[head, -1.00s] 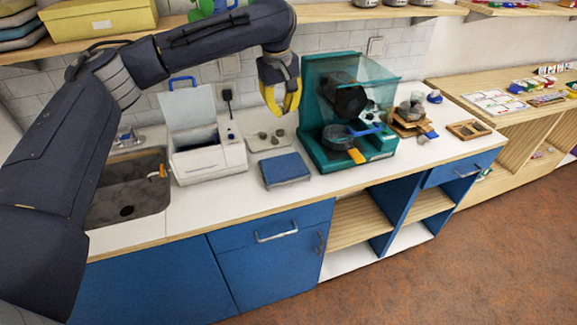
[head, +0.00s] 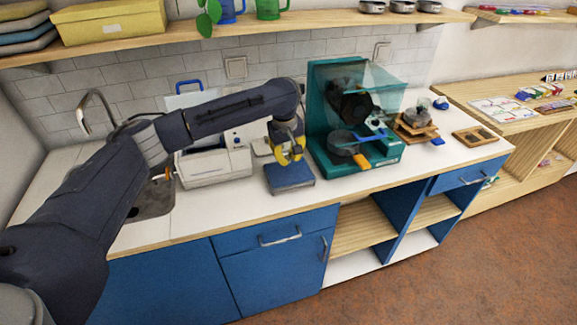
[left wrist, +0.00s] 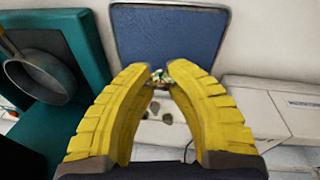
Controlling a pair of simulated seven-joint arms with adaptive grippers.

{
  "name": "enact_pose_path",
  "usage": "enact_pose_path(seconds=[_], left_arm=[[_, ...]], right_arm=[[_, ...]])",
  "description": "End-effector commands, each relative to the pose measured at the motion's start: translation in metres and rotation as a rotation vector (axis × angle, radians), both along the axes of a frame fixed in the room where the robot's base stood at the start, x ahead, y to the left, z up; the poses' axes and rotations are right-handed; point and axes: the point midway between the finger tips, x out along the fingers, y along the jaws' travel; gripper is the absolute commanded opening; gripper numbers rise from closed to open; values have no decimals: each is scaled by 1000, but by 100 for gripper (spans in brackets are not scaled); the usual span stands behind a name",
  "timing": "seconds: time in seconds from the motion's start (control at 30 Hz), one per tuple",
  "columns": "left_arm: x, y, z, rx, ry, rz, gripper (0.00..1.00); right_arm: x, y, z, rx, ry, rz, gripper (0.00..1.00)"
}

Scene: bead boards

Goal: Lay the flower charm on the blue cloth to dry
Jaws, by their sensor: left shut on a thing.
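The blue cloth (head: 290,178) lies as a flat square on the white counter, and it also shows in the left wrist view (left wrist: 168,38). My left gripper (head: 291,158) has yellow fingers and is low over the cloth, pointing down. In the left wrist view its fingertips (left wrist: 158,76) are closed on the small flower charm (left wrist: 158,75), which shows bits of green, white and red. The charm appears near one edge of the cloth; the fingers partly hide it, and I cannot tell whether it touches the cloth. My right gripper is not in view.
A teal machine (head: 322,155) with a clear hood and a pan (left wrist: 40,75) stands right of the cloth. A white lidded box (head: 215,167) stands to the left, beyond it the sink (head: 155,203). Several small stones (left wrist: 160,116) lie behind the cloth.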

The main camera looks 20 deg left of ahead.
Motion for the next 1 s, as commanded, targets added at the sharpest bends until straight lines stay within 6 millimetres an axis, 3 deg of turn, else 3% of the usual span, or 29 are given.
enact_pose_path(seconds=[0.17,0.5,0.9,0.93,1.0], left_arm=[[0,0,-7,1,1,0,0],[0,0,-40,0,1,0,0],[0,0,-43,1,1,-1,0],[0,0,-43,2,0,-1,20],[0,0,-43,1,1,-1,28]], right_arm=[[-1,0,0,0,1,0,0],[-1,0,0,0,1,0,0],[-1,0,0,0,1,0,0],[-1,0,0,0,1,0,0],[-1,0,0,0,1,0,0]])
